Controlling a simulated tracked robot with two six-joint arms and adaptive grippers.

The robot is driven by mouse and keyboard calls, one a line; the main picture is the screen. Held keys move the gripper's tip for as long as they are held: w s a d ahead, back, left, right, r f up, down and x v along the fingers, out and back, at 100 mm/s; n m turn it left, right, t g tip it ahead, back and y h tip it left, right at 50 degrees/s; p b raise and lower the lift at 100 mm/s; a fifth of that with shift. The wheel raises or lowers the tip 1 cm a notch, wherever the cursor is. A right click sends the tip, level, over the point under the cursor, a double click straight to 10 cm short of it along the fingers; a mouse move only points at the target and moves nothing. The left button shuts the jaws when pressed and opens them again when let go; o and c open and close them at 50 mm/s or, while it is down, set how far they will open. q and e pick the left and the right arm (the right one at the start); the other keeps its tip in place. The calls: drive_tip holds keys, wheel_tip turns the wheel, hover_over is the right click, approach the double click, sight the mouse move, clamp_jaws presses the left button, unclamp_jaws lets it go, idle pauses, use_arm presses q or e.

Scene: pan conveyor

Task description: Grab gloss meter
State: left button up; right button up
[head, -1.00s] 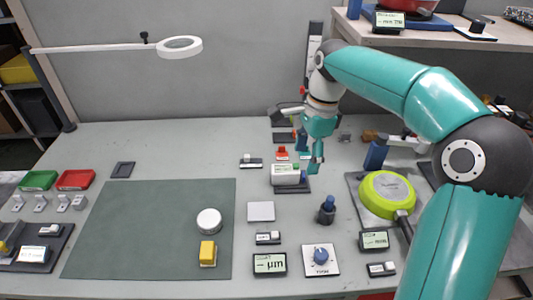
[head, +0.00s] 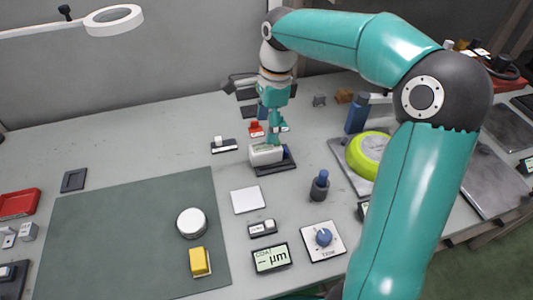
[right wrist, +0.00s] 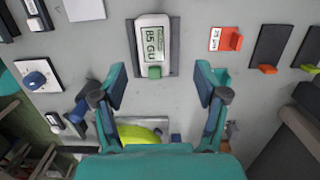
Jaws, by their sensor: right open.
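The gloss meter is the white device (head: 265,154) lying on a dark cradle (head: 278,167) near the middle of the bench in the head view. In the right wrist view the gloss meter (right wrist: 152,40) shows a display reading "85 GU" and a green part at its near end. My right gripper (head: 274,138) is just above and behind it in the head view. In the wrist view its open fingers (right wrist: 162,84) are spread wide and empty, with the meter ahead between their lines. My left gripper is not in view.
A red block (head: 256,129) stands close behind the meter, and a small white-topped device (head: 222,143) is to its left. A dark bottle with a blue top (head: 319,186) stands to the right. The green mat (head: 125,235) has free room.

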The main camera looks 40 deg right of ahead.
sight(266, 147)
drive_tip(key=f, duration=0.6)
drive_tip(key=shift+s+a+b, duration=0.35)
drive_tip(key=shift+a, duration=0.05)
drive_tip(key=shift+f, duration=0.5)
clamp_jaws()
drive_tip(key=shift+r, duration=0.1)
